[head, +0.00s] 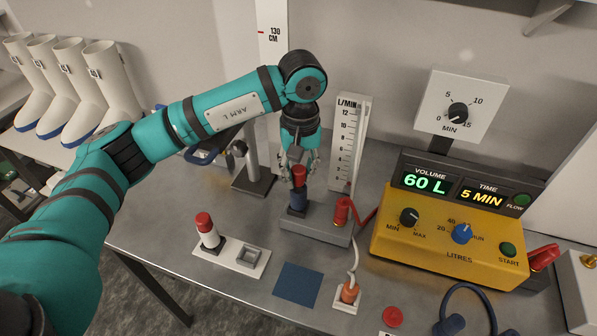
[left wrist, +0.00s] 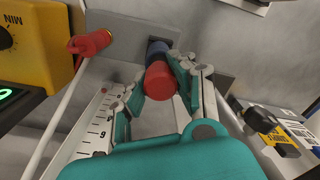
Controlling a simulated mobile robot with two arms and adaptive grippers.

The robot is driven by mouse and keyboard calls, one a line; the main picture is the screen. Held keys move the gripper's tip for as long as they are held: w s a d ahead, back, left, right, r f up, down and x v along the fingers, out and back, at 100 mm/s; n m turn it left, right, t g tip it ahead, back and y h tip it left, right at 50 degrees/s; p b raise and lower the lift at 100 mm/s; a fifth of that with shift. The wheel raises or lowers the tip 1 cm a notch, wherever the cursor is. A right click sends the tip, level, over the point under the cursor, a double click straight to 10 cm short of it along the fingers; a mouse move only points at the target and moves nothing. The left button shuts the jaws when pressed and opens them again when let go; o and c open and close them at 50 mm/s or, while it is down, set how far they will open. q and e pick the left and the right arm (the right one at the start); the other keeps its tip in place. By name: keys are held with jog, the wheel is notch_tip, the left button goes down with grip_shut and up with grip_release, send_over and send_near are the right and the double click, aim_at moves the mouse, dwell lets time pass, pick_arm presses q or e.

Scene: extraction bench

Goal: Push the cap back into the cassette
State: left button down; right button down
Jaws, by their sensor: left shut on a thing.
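A red cap (head: 299,175) sits at the top of a dark blue cylinder (head: 298,199), which looks like the cassette. The cylinder stands upright in a grey block (head: 320,230) on the bench. My left gripper (head: 298,165) reaches down from above, its fingers closed around the red cap. The left wrist view shows the cap (left wrist: 160,80) between the fingers, with part of the blue cylinder (left wrist: 158,50) beyond it. I cannot tell how deep the cap sits in the cylinder. My right gripper is not in view.
A red hose fitting (head: 342,211) stands beside the cylinder, in front of the flow scale (head: 348,140). A yellow pump box (head: 450,240) stands to the right. A white holder (head: 228,262) with a red-topped white cylinder (head: 207,229) and a blue mat (head: 298,285) lie in front.

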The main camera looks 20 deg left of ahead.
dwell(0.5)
pick_arm(q)
jog(key=shift+b, duration=0.3)
jog(key=shift+f+b, duration=1.25)
jog(key=shift+f, duration=0.05)
